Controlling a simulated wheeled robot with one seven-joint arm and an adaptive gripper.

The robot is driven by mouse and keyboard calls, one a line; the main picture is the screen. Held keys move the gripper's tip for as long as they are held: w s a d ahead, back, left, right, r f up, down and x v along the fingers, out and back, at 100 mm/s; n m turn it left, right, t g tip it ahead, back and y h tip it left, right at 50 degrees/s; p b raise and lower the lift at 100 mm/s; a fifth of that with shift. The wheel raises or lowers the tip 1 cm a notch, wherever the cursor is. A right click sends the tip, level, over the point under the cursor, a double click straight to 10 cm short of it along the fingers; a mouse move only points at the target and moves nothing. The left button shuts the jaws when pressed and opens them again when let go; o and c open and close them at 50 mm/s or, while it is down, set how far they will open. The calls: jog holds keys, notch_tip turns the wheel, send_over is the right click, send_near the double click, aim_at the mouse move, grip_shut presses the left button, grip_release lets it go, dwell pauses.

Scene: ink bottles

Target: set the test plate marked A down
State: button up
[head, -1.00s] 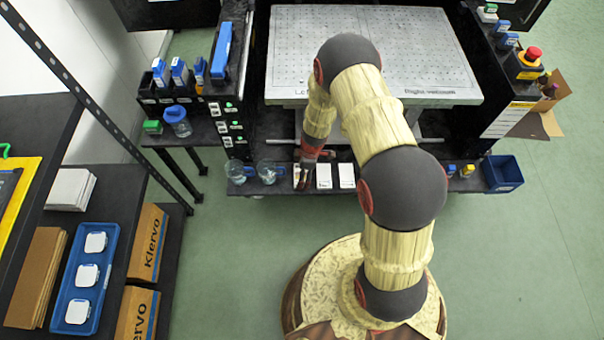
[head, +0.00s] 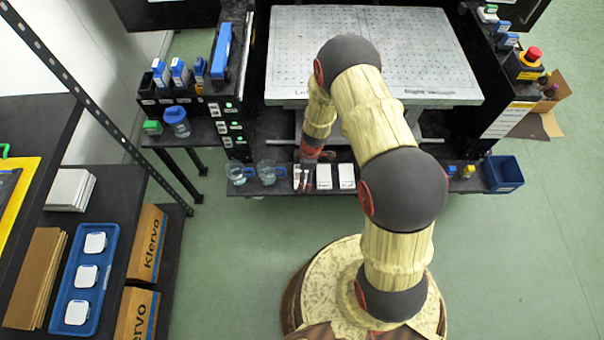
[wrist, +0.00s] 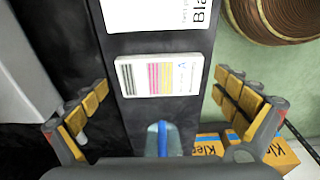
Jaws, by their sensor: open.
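The striped test plate (wrist: 160,76) lies flat on the dark shelf in the wrist view. In the head view my gripper (head: 305,181) is low over the left end of a row of white cards, and the plate is partly hidden there by the fingers.
A white card with black lettering (wrist: 160,12) lies beyond the plate; two white cards (head: 324,176) (head: 346,176) show in the head view. Glass jugs (head: 266,172) (head: 236,172) stand close to the left. A blue bin (head: 503,173) is at the right end.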

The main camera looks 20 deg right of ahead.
notch_tip(320, 180, up, 12)
jog(key=d+p, duration=0.1)
jog(key=p, duration=0.3)
jog(key=shift+s+d, duration=0.3)
jog(key=shift+d, duration=0.05)
jog(key=s+a+r+m+g, duration=0.2)
jog(key=s+r+m, duration=0.3)
jog(key=s+m, duration=0.3)
jog(key=s+r+m+t, duration=0.2)
jog(key=s+r, duration=0.2)
jog(key=r, duration=0.9)
jog(key=s+r+m+t+h, duration=0.1)
jog(key=s+r, duration=0.4)
jog(key=r, duration=0.9)
jog(key=s+r+m+t, duration=0.3)
jog(key=s+r+t, duration=0.1)
jog(key=r, duration=0.9)
jog(key=shift+s+d+r+h, duration=0.25)
jog(key=shift+s+r+h, duration=0.05)
jog(key=shift+r+h, duration=0.1)
